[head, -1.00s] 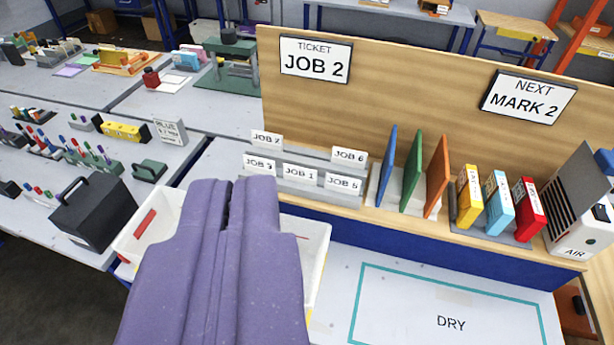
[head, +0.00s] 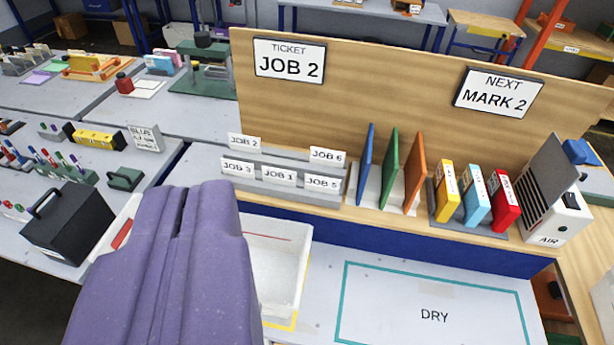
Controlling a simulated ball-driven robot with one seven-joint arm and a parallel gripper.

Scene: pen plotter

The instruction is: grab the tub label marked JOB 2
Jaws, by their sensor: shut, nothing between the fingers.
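The white JOB 2 label (head: 244,142) stands upright at the left of the back row of a grey stepped label rack (head: 290,188). The JOB 6 label (head: 328,155) stands at the right of that row. In the front row stand the JOB 3 label (head: 237,168), the JOB 1 label (head: 279,176) and the JOB 5 label (head: 323,184). My purple gripper (head: 183,190) is shut and empty. In the picture it lies below and left of the rack, apart from the JOB 2 label, and hides part of the white tub (head: 285,245).
A wooden back panel with a JOB 2 ticket sign (head: 289,60) rises behind the rack. Coloured upright boards (head: 390,165), coloured cartridges (head: 475,198) and an AIR box (head: 557,220) stand to the right. The DRY area (head: 430,295) is clear. A black box (head: 68,225) stands left.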

